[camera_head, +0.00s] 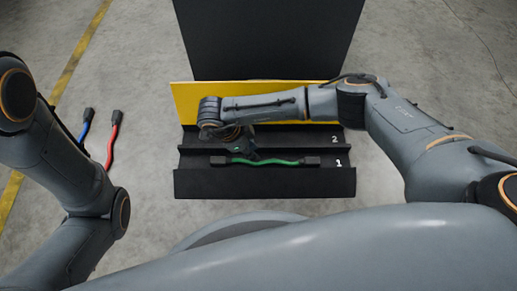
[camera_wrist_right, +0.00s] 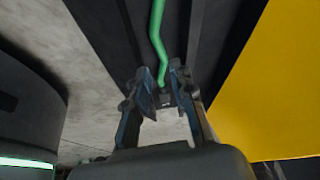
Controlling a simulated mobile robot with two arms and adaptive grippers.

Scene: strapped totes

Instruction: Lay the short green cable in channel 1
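The short green cable (camera_head: 265,161) has black connectors at both ends. It lies nearly straight along channel 1 (camera_head: 328,168), the front channel of the black rack, level with the white "1". In the right wrist view the green cable (camera_wrist_right: 157,40) runs down to a black connector (camera_wrist_right: 166,99) beyond the gap between my fingers. My right gripper (camera_head: 240,150) is over the rack near the cable's left end. In the right wrist view its fingers (camera_wrist_right: 166,88) stand apart, with nothing visibly clamped. My left arm shows at the left, but its gripper is out of view.
Channel 2 (camera_head: 306,140) lies behind channel 1 and looks empty where visible. A yellow panel (camera_head: 187,100) and a tall dark panel (camera_head: 265,40) stand behind. A blue cable (camera_head: 85,125) and a red cable (camera_head: 112,140) lie left of the rack on open concrete.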

